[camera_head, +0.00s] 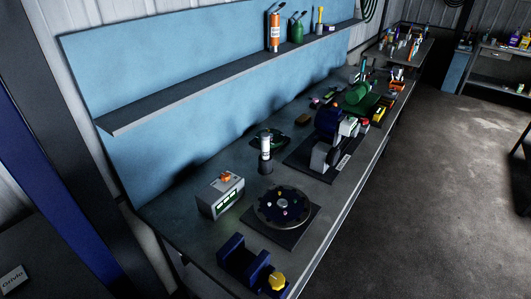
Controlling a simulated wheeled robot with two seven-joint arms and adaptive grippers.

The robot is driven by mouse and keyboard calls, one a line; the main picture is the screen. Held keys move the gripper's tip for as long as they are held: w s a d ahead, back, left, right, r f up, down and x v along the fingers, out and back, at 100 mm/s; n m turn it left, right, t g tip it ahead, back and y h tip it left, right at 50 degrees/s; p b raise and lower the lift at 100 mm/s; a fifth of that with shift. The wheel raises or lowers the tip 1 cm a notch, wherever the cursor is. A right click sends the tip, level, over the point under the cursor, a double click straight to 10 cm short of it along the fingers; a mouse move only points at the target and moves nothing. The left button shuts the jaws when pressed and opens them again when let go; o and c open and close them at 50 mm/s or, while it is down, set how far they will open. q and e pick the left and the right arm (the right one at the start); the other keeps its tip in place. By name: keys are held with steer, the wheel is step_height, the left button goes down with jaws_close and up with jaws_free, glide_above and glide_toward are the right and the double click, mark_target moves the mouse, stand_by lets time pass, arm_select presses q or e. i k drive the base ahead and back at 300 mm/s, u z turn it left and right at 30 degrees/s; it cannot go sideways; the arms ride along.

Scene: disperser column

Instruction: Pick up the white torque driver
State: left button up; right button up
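A small upright white cylinder with a dark top and dark base (265,153) stands on the workbench, left of the middle of its depth. It may be the white torque driver, but it is too small to tell for sure. A dark green item lies just behind it. Neither of my grippers is in the head view, so I cannot see their state or where they are.
The long dark workbench (212,247) runs along a blue back panel (190,120) with a shelf (210,92). Near the cylinder are a grey box with green displays (228,198), a round dark turntable (268,209), a blue fixture (238,262) and a dark blue machine (328,124).

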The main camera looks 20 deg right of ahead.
mark_target(264, 137)
steer(key=u, duration=0.05)
steer(key=k, duration=1.1)
steer(key=z, duration=0.85)
steer(key=i, duration=0.9)
steer(key=u, duration=0.4)
